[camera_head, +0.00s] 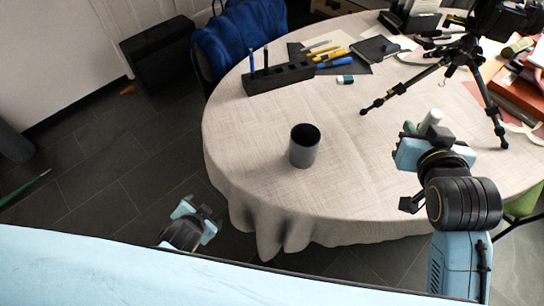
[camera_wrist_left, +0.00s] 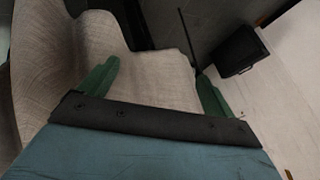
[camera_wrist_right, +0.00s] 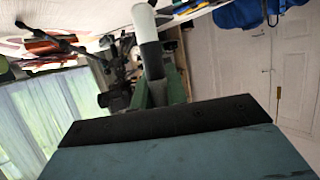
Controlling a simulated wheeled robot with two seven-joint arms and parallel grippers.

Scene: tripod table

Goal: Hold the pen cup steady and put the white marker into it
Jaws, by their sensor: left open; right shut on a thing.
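The pen cup (camera_head: 304,147) is a grey cylinder with a dark inside, standing upright near the front of the round table. The white marker (camera_head: 431,120) is held by my right gripper (camera_head: 416,132) over the right side of the table, to the right of the cup. In the right wrist view the marker (camera_wrist_right: 148,45) sits between the green fingers, with a white upper part and a dark band. My left gripper (camera_head: 202,210) is open and empty, off the table's front left edge. In the left wrist view its green fingers (camera_wrist_left: 158,85) are wide apart with tablecloth behind them.
A dark pen block (camera_head: 279,79) with two upright pens stands at the back left. Pens, a dark mat and a notebook (camera_head: 376,49) lie behind it. A tripod (camera_head: 450,68) stands at the back right. The cloth around the cup is clear. A blue cloth (camera_head: 238,38) covers a chair.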

